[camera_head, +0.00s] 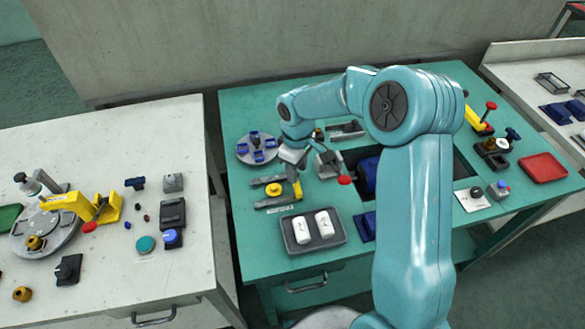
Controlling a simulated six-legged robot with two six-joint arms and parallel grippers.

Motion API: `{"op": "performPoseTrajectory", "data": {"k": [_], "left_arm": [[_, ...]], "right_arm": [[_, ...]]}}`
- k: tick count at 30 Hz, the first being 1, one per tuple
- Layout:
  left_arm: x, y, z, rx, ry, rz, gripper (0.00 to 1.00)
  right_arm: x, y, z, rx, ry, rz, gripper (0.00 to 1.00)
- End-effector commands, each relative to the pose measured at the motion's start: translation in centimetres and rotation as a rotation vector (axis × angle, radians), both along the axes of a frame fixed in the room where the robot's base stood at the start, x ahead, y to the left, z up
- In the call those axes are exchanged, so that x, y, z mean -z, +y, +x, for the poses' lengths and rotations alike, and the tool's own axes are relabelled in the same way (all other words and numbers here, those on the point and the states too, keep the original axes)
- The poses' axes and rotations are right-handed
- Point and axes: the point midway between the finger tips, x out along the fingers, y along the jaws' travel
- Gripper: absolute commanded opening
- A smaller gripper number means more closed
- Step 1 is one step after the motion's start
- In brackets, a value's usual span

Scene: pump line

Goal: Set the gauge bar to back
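My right arm reaches over the green table. Its small grey gripper (293,158) points down near the table's back left part, and I cannot make out whether its fingers are apart. Just below it is a yellow upright piece (297,190), beside a low grey fixture (274,203) with dark bars and an orange knob (273,189). I cannot tell for sure which part is the gauge bar, or whether the gripper touches the yellow piece. My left gripper is not in view.
A dark tray (287,244) with two white cylinders stands in front of the fixture. A round grey plate (242,148) with blue blocks is behind left. A red-handled part (344,180) is close right. My arm hides the table's middle. A white table (185,275) stands left.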

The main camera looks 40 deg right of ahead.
Motion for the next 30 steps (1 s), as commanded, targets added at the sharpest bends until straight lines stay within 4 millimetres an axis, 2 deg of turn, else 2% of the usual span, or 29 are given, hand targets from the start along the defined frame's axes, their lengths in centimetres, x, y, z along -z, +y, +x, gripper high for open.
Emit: {"op": "performPoseTrajectory", "data": {"k": [10,14,17,24,30], "left_arm": [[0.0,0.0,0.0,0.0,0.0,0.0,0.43],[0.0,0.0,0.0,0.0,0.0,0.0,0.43],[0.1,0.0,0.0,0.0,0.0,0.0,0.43],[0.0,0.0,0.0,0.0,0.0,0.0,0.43],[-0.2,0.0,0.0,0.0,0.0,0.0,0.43]], "right_arm": [[-0.2,0.1,0.1,0.001,-0.001,0.003,0.5],[-1.6,0.1,0.1,0.001,-0.005,0.002,0.5],[-3.8,0.1,0.2,0.002,-0.007,0.001,0.5],[-10.3,0.1,0.1,0.002,-0.007,0.001,0.5],[-14.4,0.1,0.0,0.001,-0.005,0.003,0.5]]}}
